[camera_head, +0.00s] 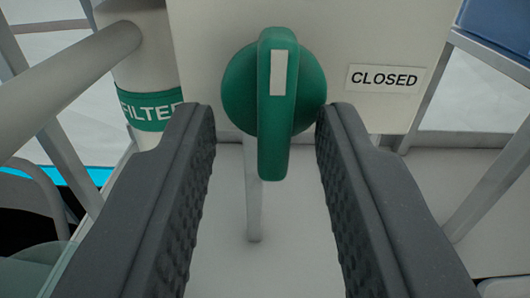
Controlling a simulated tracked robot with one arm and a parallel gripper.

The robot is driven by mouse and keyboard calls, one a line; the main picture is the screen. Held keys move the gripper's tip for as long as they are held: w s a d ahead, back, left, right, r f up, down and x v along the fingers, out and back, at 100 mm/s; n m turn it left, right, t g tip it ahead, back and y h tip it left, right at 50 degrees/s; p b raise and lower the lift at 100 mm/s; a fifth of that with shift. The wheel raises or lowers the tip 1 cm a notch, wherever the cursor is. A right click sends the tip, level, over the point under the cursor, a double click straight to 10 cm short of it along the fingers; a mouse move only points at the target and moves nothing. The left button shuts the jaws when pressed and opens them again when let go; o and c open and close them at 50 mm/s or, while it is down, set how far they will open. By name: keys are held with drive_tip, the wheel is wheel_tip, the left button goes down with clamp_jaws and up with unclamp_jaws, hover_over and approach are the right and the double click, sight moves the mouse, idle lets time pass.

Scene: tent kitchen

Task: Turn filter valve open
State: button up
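The green filter valve knob (275,100) is in the upper middle of the view, on a pale panel (215,22). Its grip bar stands upright, with a white mark (279,72) on the upper part. A label reading CLOSED (385,78) is on the panel to the right of the knob. My gripper (265,125) is open, one dark ridged finger on each side of the knob. The lower end of the bar shows between the fingertips. I see gaps beside the bar, and whether either fingertip touches the knob's round edge I cannot tell.
A pale cylinder with a green FILTER band (150,110) stands left of the panel, with a thick pale pipe (70,85) in front of it. Thin frame bars (490,180) run at the right. A light surface (265,265) lies below the knob. A blue object (500,22) is at the top right.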

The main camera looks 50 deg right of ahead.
drive_tip(key=shift+r, duration=0.15)
drive_tip(key=b+v, duration=0.1)
drive_tip(key=v, duration=1.2)
drive_tip(key=shift+s+a, duration=0.25)
drive_tip(key=shift+a, duration=0.05)
drive_tip(key=shift+w, duration=0.1)
